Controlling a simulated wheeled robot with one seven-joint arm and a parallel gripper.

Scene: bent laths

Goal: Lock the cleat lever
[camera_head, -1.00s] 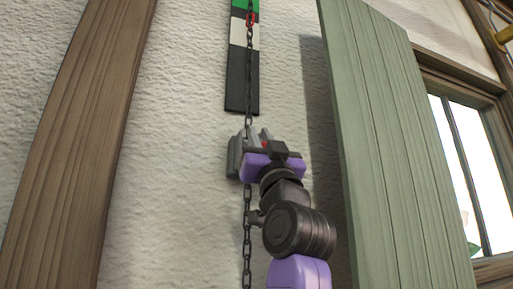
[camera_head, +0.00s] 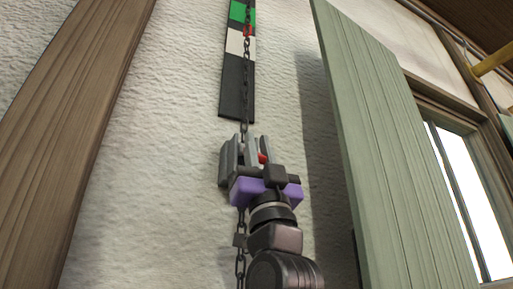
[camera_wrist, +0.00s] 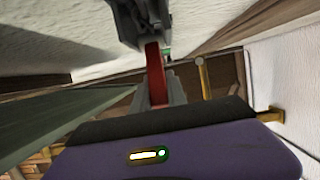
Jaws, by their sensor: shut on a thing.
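The grey cleat (camera_head: 228,164) sits on the white wall, partly hidden by my gripper (camera_head: 256,152). Its red lever (camera_head: 262,158) shows as a small patch between the fingers. In the wrist view the red lever (camera_wrist: 154,72) stands between the grey fingertips of my gripper (camera_wrist: 152,55), which is shut on it. A dark chain (camera_head: 244,105) hangs from above to the cleat and shows again below it. A red link (camera_head: 248,31) on the chain lies near the border of the green and white bands of the marker strip (camera_head: 237,85). Whether the lever is locked cannot be told.
A brown wooden post (camera_head: 70,130) leans at the left. A green shutter board (camera_head: 385,150) stands out at the right, close to my arm, with a window (camera_head: 470,190) beyond it. The wall between post and chain is bare.

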